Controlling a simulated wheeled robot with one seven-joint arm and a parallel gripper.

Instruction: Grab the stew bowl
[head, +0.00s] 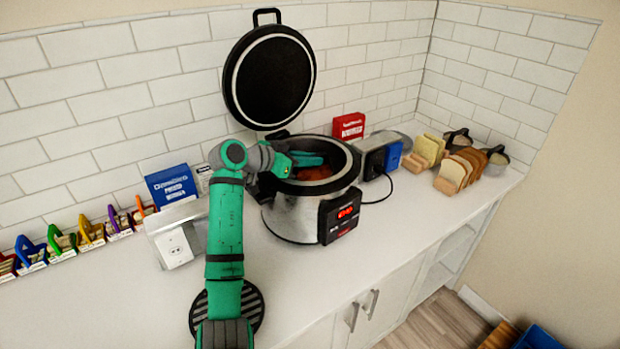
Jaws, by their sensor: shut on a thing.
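A round steel cooker (290,215) stands on the counter with its dark lid (272,80) raised open against the tiled wall. Reddish-brown stew (314,173) shows inside it, and the stew bowl's own rim is hard to make out there. My gripper (308,159) reaches over the cooker's left rim into the opening. It is shut on the stew bowl inside the cooker. The fingertips are small and partly hidden, so the exact contact is unclear.
A toaster (376,156) and a red box (348,127) stand right of the cooker, with bread slices (460,168) beyond. A blue box (172,184) and an outlet block (175,246) stand left. Several colourful racks line the wall. The front counter right of my arm is clear.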

